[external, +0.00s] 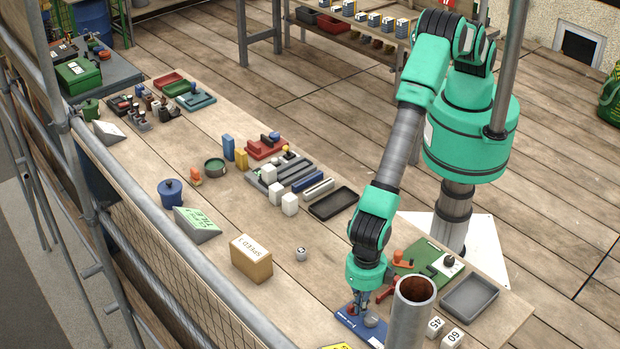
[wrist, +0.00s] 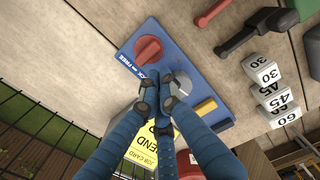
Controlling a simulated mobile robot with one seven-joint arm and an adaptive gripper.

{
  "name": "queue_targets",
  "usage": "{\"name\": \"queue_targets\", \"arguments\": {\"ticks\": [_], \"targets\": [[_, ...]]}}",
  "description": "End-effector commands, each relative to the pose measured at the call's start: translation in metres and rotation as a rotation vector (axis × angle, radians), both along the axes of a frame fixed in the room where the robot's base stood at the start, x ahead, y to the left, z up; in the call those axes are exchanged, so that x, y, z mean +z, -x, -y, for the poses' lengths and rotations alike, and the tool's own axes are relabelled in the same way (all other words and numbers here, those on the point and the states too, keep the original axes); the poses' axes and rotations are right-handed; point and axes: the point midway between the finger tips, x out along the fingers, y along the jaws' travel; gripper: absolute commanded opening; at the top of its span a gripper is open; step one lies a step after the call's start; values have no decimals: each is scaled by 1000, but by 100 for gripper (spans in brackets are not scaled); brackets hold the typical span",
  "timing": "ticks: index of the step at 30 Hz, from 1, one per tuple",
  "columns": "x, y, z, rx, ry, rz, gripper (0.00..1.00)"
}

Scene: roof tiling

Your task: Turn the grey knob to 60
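A blue panel (external: 346,319) with white lettering lies near the front end of the bench. A small grey round part, apparently the grey knob (external: 371,320), shows on it in the external view. My gripper (external: 359,309) points down over the panel, right beside that part. In the wrist view the panel (wrist: 205,65) carries a red knob (wrist: 149,49) and a yellow bar (wrist: 206,106). My gripper's fingertips (wrist: 162,92) are close together over the panel's middle. They cover what lies between them, so a grip on the grey knob and its pointer reading cannot be made out.
White number blocks (wrist: 272,92) marked 30, 45 and 60 stand beside the panel. A green panel (external: 425,262) with a black knob and a grey tray (external: 470,297) are close by. A yellow card (wrist: 147,150) lies at the panel's edge. A grey pipe (external: 408,320) rises in front.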

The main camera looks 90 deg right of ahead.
Motion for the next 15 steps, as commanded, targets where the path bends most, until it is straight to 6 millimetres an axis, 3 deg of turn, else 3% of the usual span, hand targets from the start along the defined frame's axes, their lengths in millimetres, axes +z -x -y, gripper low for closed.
{"name": "queue_targets", "arguments": {"ticks": [1, 15], "targets": [[-6, 9, 5, 3, 12, -9, 0], [-6, 19, 10, 3, 12, -11, 0]]}}
